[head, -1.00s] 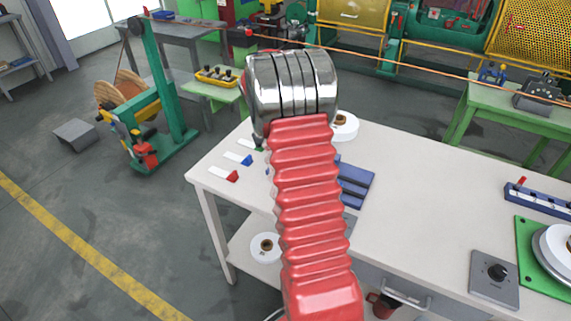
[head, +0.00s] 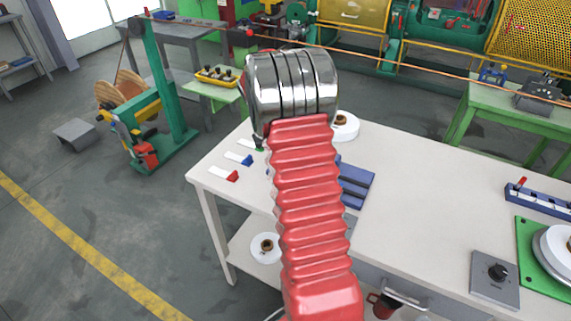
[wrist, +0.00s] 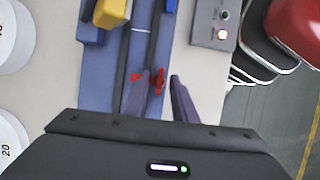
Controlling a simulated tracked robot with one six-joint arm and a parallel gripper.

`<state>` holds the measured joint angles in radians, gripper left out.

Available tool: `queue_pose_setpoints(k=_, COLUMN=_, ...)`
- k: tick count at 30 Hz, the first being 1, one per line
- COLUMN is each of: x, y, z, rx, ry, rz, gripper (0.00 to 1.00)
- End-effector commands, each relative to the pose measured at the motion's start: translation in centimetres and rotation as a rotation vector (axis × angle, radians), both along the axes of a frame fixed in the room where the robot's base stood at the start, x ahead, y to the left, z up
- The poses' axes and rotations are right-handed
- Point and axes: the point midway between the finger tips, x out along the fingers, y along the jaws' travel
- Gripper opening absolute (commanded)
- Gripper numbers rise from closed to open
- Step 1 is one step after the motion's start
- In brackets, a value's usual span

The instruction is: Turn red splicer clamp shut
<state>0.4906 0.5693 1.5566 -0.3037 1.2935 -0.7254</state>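In the wrist view, a small red clamp lever (wrist: 158,82) stands on a long blue-grey splicer body (wrist: 108,68). A second small red part (wrist: 136,77) lies just to its left. My gripper (wrist: 162,84) has its two dark fingers apart, one on each side of the red lever. I cannot tell whether either finger touches it. In the head view, my red arm sleeve and silver wrist hide the gripper and this clamp.
White discs (wrist: 12,145) lie left. In the head view, the white bench (head: 420,200) is clear in its middle; a blue rail (head: 540,198) stands right.

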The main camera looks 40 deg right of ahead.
Motion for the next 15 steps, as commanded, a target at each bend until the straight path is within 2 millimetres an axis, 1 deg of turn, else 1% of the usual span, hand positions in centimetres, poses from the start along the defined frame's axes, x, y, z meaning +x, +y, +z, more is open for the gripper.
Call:
queue_pose_setpoints(k=4, x=0.1, y=0.0, z=0.2, rx=0.000, ry=0.000, rz=0.000, gripper=0.25)
queue_pose_setpoints(k=8, x=0.5, y=0.1, z=1.0, rx=-0.001, ry=-0.001, rz=0.000, gripper=0.25)
queue_pose_setpoints(k=11, x=0.9, y=0.3, z=2.2, rx=0.000, ry=-0.002, rz=0.000, gripper=0.25)
queue_pose_setpoints(k=15, x=1.7, y=0.6, z=4.4, rx=-0.001, ry=-0.003, rz=0.000, gripper=0.25)
